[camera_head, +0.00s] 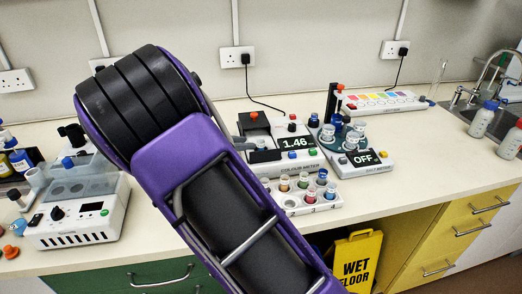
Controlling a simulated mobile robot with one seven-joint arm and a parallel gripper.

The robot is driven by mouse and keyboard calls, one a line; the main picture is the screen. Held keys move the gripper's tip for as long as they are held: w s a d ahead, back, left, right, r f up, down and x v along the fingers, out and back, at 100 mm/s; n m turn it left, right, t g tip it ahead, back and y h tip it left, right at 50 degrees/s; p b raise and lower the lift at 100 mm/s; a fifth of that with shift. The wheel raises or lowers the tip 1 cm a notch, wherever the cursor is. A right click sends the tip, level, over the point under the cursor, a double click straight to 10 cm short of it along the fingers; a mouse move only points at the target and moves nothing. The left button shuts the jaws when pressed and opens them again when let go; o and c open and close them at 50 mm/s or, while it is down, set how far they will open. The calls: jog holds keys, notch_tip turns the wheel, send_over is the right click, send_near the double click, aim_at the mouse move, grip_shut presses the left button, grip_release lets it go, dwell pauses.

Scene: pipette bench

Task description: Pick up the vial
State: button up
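Several small vials with coloured caps stand in a white rack (318,207) on the bench, right of my arm; one has a blue cap (322,175). The rack's left end is close to my arm's edge. I cannot tell which vial the task means. My purple and black arm fills the middle of the view and hides much of the bench. A small grey part that may be my gripper (243,143) shows past the arm's right edge, beside the colour meter (300,160). Its fingers are not clear, so I cannot tell whether they are open or hold anything.
The colour meter reads 1.46. A second meter (362,160) reads OFF, with jars on it. A water-bath-like device (75,225) and bottles stand at left. A strip with coloured labels (385,101) lies at the back; bottles (483,118) stand near the sink. Bench at right is clear.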

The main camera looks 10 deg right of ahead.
aim_at(258, 142)
jog(key=x, duration=0.7)
jog(key=shift+w+d+f, duration=0.15)
jog(key=shift+f, duration=0.05)
grip_shut()
